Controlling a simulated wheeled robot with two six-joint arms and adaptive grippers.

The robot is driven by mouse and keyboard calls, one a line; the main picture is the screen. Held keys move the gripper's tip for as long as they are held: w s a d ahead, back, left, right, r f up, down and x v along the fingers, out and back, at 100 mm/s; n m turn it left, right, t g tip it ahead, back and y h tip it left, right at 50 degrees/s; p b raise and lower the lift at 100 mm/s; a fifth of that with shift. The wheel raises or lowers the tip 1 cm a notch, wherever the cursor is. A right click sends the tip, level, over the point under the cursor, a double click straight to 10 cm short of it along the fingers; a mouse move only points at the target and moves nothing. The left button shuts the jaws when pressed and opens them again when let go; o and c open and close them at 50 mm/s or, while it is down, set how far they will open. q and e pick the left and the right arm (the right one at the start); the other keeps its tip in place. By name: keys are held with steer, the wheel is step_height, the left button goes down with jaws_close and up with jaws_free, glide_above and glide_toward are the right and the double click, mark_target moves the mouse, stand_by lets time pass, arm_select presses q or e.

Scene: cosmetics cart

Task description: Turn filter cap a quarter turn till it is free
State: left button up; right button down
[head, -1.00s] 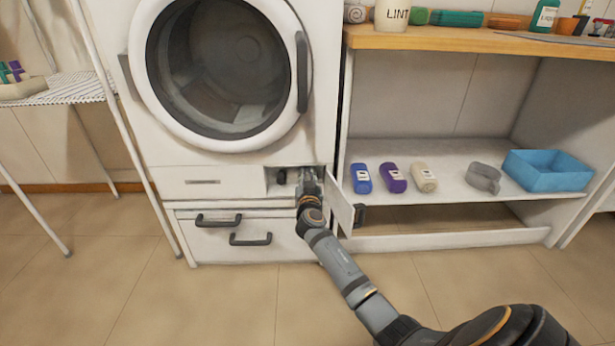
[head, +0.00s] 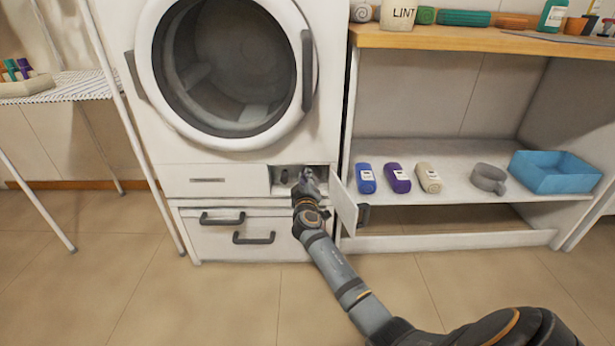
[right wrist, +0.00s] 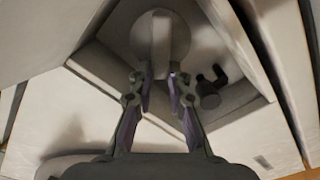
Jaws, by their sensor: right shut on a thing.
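The filter cap (right wrist: 160,40) is a pale round disc with a raised grip bar, inside the open hatch low on the white washing machine (head: 150,165). My right gripper (head: 306,174) reaches into the hatch. In the right wrist view my right gripper (right wrist: 160,78) has its two fingers closed on either side of the cap's bar. The disc looks seated in the recess; I cannot tell whether it is loose. In the head view the gripper hides the cap. My left gripper is not in view.
The small hatch door (head: 344,207) stands open just right of my wrist. A dark fitting (right wrist: 213,85) sits beside the cap in the recess. A drawer with handles (head: 222,218) lies below.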

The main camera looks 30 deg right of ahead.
steer(key=shift+w+a+f+n+p, duration=0.15)
steer(key=shift+f+n, duration=0.15)
steer(key=shift+n, duration=1.15)
steer(key=shift+a+f+n+p, duration=0.1)
steer(key=shift+f+n, duration=0.25)
steer(key=shift+n, duration=1.05)
steer(key=shift+w+a+f+n+p, duration=0.15)
steer(key=shift+f+n, duration=0.15)
steer(key=shift+n, duration=1.15)
steer(key=shift+s, duration=0.1)
steer(key=c, duration=1.3)
jaws_free()
steer(key=v, duration=1.2)
steer(key=shift+s+d, duration=0.1)
